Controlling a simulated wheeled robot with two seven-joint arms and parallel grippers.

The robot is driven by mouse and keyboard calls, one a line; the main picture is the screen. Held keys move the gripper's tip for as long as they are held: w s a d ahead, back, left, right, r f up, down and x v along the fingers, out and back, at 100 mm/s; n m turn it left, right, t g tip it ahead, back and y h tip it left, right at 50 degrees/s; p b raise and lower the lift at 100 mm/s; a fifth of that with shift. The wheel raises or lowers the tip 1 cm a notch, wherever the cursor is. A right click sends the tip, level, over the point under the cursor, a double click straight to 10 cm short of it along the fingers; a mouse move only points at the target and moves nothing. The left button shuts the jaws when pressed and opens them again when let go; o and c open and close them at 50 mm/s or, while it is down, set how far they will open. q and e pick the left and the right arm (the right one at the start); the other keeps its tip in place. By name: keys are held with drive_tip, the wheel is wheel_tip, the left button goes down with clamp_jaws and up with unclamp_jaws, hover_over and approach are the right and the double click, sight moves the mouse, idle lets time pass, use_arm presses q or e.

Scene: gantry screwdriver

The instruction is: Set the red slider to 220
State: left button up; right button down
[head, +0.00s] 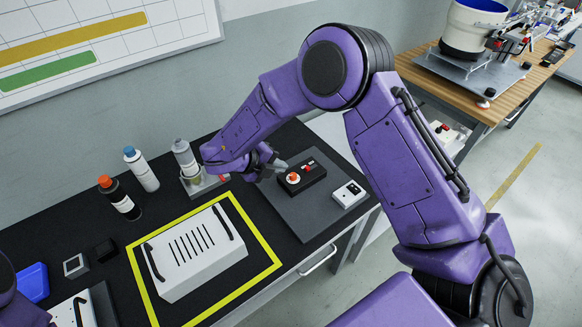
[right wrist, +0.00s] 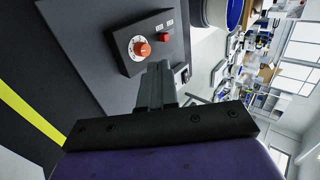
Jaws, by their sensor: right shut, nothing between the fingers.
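A black control box (head: 314,180) lies on a grey plate (head: 291,217) at the right end of the black table. It carries an orange-red dial (head: 293,178) on a white disc and a small red part (head: 308,168), which I take for the slider. In the right wrist view the dial (right wrist: 142,49) and the red part (right wrist: 164,37) both show, but the scale is too small to read. My right gripper (head: 283,164) is shut and empty, by the box on the dial's side.
A white device (head: 349,194) lies right of the box. A grey-capped bottle (head: 184,155) stands in a holder behind my gripper, with two more bottles to its left. A white ribbed case (head: 186,262) sits inside a yellow outline. The plate's front is bare.

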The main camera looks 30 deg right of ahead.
sight(305, 170)
drive_tip(key=p+x, duration=0.2)
drive_tip(key=x, duration=0.7)
drive_tip(key=shift+d+f, duration=0.1)
drive_tip(key=shift+f, duration=0.05)
drive_tip(key=shift+w+d, duration=0.15)
drive_tip(key=shift+d, duration=1.7)
drive_tip(key=p+v, duration=0.4)
drive_tip(key=v, duration=0.5)
drive_tip(key=shift+a+r, duration=0.1)
drive_tip(key=shift+r, duration=0.1)
drive_tip(key=shift+a+r, duration=0.15)
drive_tip(key=shift+a, duration=0.2)
